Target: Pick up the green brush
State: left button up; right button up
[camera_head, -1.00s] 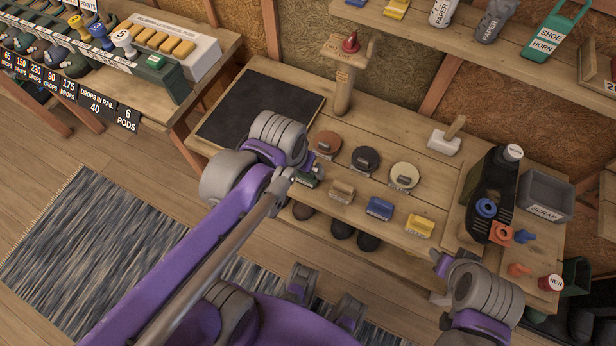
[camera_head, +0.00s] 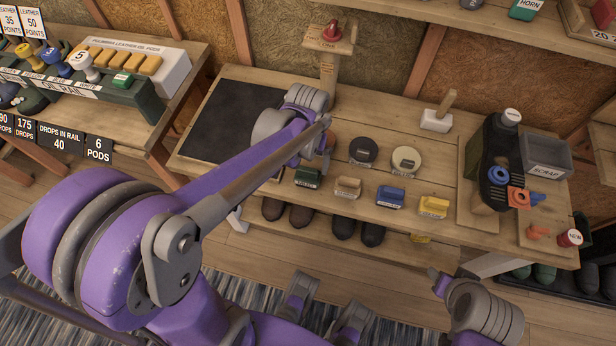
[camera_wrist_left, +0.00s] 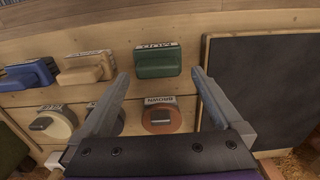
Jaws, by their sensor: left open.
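The green brush (camera_head: 307,178) lies on the wooden bench, leftmost in the front row of brushes in the head view. In the left wrist view the green brush (camera_wrist_left: 158,62) is between and just beyond the fingertips, with its label on the far side. My left gripper (camera_wrist_left: 163,75) is open and empty, its fingers apart and clear of the brush. In the head view my left arm hides most of this gripper. My right arm shows at the lower right of the head view, but its jaws cannot be made out.
Beside the green brush are a tan brush (camera_head: 347,187), a blue brush (camera_head: 390,197) and a yellow brush (camera_head: 433,207). Behind them are a brown tin (camera_wrist_left: 161,120), a black tin (camera_head: 363,151) and a cream tin (camera_head: 406,159). A dark mat (camera_head: 232,115) lies at left.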

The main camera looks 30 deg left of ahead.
aim_at(307, 176)
pick_arm(q)
jog(key=f, duration=0.2)
jog(key=f+b, duration=0.1)
jog(key=f, duration=0.2)
jog(key=shift+s+d+f, duration=0.15)
jog(key=shift+s+f, duration=0.05)
jog(key=shift+f, duration=0.1)
jog(key=c, duration=1.4)
jog(key=shift+o, duration=0.2)
notch_tip(307, 176, up, 10)
jog(key=shift+r+p, duration=0.1)
jog(key=shift+p, duration=0.9)
